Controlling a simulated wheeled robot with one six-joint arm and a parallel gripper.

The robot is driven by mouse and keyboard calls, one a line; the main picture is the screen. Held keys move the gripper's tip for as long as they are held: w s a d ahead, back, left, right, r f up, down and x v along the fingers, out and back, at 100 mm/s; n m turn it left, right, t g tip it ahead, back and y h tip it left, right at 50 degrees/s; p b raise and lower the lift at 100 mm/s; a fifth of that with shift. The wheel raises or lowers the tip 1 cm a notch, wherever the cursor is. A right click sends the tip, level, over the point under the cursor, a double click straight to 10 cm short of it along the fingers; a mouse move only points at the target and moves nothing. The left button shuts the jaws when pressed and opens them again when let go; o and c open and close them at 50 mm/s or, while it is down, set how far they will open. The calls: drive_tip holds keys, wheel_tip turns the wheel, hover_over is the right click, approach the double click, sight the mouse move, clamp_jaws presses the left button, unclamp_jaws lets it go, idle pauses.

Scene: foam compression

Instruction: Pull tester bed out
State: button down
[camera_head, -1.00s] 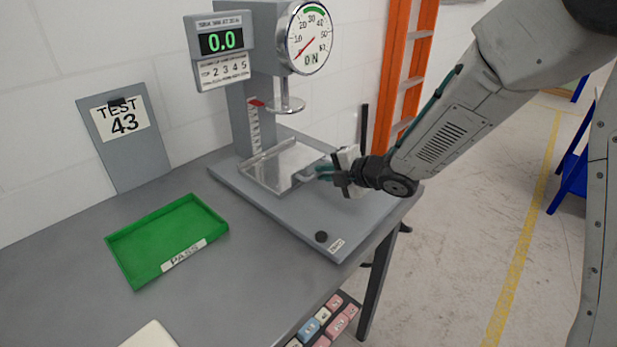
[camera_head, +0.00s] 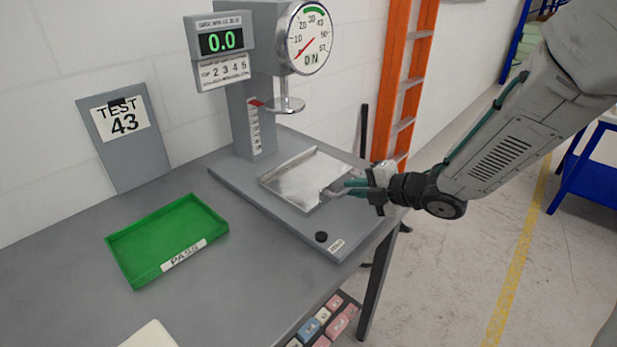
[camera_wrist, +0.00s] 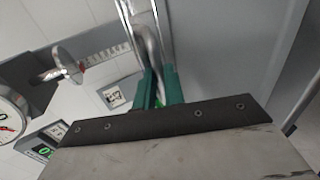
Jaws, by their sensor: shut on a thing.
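The tester (camera_head: 252,105) stands at the back of the table, with a round dial, a display reading 0.0 and a round press plate (camera_head: 287,104) on a stem. Its bed (camera_head: 305,178), a shiny metal tray, lies on the grey base, offset to the front right of the press plate. The bed looks empty. My gripper (camera_head: 347,187) is at the bed's right front side, shut on its handle (camera_head: 333,191). In the wrist view the green fingers (camera_wrist: 158,88) close around the curved metal handle (camera_wrist: 150,45). The fingers partly hide the handle.
A green tray (camera_head: 165,240) labelled PASS lies empty on the grey table (camera_head: 75,275). A clipboard marked TEST 43 (camera_head: 123,130) leans on the wall. A black knob (camera_head: 321,236) sits on the base's front. An orange ladder (camera_head: 405,80) stands behind. Several coloured blocks (camera_head: 335,325) lie below the table edge.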

drive_tip(key=s+d, duration=0.5)
drive_tip(key=d, duration=0.2)
drive_tip(key=shift+s+d, duration=0.15)
drive_tip(key=shift+s, duration=0.1)
drive_tip(key=c, duration=1.3)
unclamp_jaws()
drive_tip(key=s+d+r+m+t+h, duration=0.1)
drive_tip(key=d+r+m+h, duration=0.35)
drive_tip(key=d+m, duration=0.25)
drive_tip(key=s+d+r+m+h, duration=0.1)
drive_tip(key=d+r+m+h, duration=0.3)
drive_tip(key=d+m+h, duration=0.3)
drive_tip(key=s+r+m+g, duration=0.1)
drive_tip(key=s+m, duration=0.3)
drive_tip(key=s, duration=0.4)
drive_tip(key=s+r+m+g+y, duration=0.1)
drive_tip(key=s+m+g, duration=0.3)
drive_tip(key=s, duration=0.3)
drive_tip(key=s+a+r+m+g, duration=0.1)
drive_tip(key=s+r+m+g, duration=0.1)
drive_tip(key=s+m, duration=0.4)
drive_tip(key=shift+s+g+y, duration=0.25)
drive_tip(key=shift+s+g, duration=0.05)
drive_tip(key=shift+s, duration=1.05)
